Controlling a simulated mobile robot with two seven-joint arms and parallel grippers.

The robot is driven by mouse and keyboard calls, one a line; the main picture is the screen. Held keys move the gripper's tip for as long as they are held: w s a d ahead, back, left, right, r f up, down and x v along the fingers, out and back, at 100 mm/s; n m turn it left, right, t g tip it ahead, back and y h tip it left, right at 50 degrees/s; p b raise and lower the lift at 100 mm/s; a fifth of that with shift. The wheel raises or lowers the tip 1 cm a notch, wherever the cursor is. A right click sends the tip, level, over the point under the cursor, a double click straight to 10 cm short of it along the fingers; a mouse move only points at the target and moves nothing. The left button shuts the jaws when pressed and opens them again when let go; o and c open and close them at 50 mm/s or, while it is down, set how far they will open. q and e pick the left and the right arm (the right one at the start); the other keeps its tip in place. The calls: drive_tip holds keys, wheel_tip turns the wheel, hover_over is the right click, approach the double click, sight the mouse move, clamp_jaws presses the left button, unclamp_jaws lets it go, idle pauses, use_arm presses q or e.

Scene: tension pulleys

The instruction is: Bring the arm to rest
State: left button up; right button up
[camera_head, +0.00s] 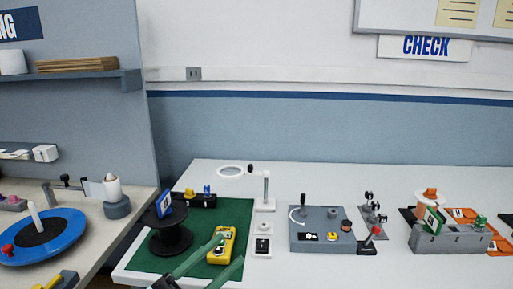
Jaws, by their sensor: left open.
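My left gripper (231,248) shows at the bottom of the head view, left of centre, as two long grey-green fingers reaching up from the lower edge. The fingers are apart, and the gripper is open. They lie in the picture over the green mat (236,212), on either side of the lower part of a yellow meter-like device (226,232). I cannot tell whether the fingers touch the device or hover above it. The rest of the left arm is below the picture. My right gripper is not in view.
A black spool (171,240) stands left of the fingers, with a blue-framed card above it. A ring lamp (231,171) stands behind. A grey control box (321,236) and a grey fixture (450,238) stand to the right. A blue turntable (66,236) is on the left bench. Bare white tabletop (330,185) lies behind.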

use_arm(q)
drive_tip(key=a+f+n+t+y+p, duration=0.15)
drive_tip(key=a+f+n+y, duration=0.25)
drive_tip(key=f+n+y, duration=0.55)
drive_tip(key=a+f+n+t+y, duration=0.2)
drive_tip(key=a+f+n+y, duration=0.3)
drive_tip(key=f, duration=0.8)
drive_tip(key=s+a+f+n+g+y, duration=0.1)
drive_tip(key=s+f+n+g+y, duration=0.3)
drive_tip(key=s+f, duration=1.1)
wheel_tip(320, 180, down, 3)
drive_tip(key=n+g, duration=0.1)
drive_tip(key=g, duration=0.1)
drive_tip(key=shift+a+r+g, duration=0.2)
drive_tip(key=shift+a+g, duration=0.15)
drive_tip(key=shift+a, duration=0.05)
drive_tip(key=shift+w, duration=0.1)
